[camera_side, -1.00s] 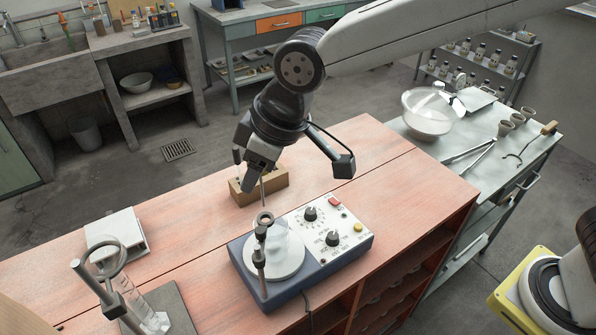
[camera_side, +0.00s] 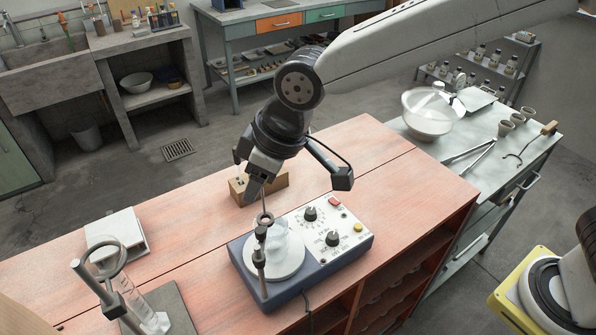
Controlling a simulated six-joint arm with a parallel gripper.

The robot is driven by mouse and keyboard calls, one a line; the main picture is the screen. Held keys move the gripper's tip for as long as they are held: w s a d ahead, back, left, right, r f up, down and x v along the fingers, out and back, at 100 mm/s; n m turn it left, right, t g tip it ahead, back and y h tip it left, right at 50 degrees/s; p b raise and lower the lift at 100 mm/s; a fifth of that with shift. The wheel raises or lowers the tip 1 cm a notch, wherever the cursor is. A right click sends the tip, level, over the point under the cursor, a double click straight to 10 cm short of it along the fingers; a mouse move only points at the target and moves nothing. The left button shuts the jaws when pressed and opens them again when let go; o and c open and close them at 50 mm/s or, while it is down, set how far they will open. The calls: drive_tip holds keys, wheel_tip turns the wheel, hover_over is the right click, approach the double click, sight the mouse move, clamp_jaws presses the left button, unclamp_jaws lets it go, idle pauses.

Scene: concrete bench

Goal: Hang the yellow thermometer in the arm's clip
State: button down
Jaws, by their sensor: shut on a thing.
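My gripper (camera_side: 256,190) points down above the back left of the hotplate stirrer and is shut on a thin rod, the thermometer (camera_side: 264,197). Only a short length of it shows below the jaws, and its yellow colour cannot be made out. Its lower end reaches the ring-shaped clip (camera_side: 264,218) on the arm of the stand rod (camera_side: 260,260). I cannot tell whether the thermometer is inside the clip or just behind it. A clear beaker (camera_side: 287,240) stands on the plate beneath the clip.
The hotplate stirrer (camera_side: 345,258) has knobs on its right side. A wooden block (camera_side: 279,185) stands close behind my gripper. A ring stand (camera_side: 100,278) with a glass cylinder and a white box (camera_side: 118,233) are at the left.

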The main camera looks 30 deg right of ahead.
sight(262, 217)
drive_tip(key=shift+f, duration=4)
drive_tip(key=shift+c, duration=0.8)
unclamp_jaws()
drive_tip(key=shift+c, duration=0.7)
drive_tip(key=shift+o, duration=0.6)
